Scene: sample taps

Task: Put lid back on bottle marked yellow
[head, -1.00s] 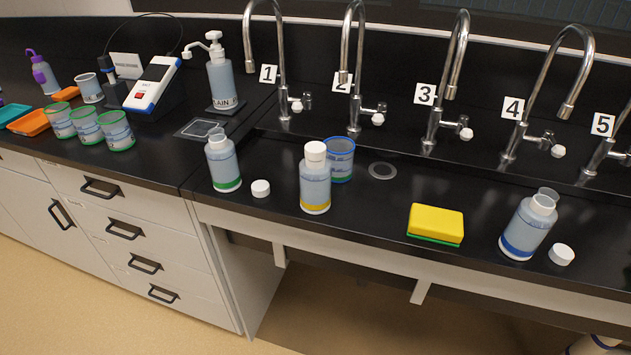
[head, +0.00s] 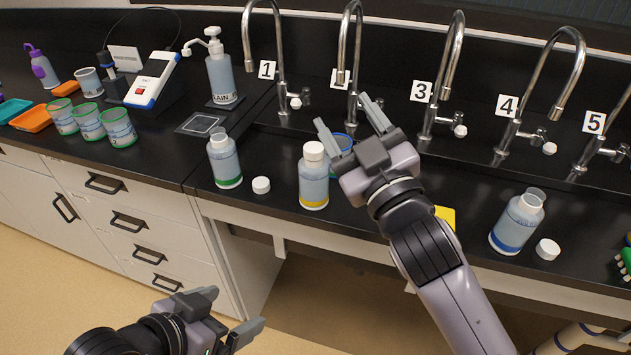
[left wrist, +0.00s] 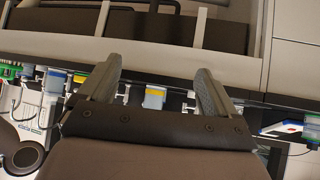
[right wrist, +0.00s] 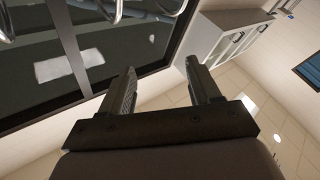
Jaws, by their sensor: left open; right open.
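The bottle with the yellow band (head: 314,183) stands upright near the counter's front edge, with a white lid (head: 314,151) sitting on its top. It also shows between the fingers in the left wrist view (left wrist: 155,97). My right gripper (head: 346,112) is open and empty, above and behind this bottle, in front of the blue-rimmed beaker (head: 343,141). My left gripper (head: 236,310) is open and empty, low in front of the counter. One loose white lid (head: 261,185) lies between the yellow and green bottles. Another (head: 547,249) lies beside the blue bottle.
The green-banded bottle (head: 225,162) and blue-banded bottle (head: 517,222) stand open. A yellow sponge (head: 446,216) is partly hidden by my right arm. Numbered taps (head: 450,75) line the back. Green-rimmed beakers (head: 118,128) and a meter (head: 152,80) stand at left.

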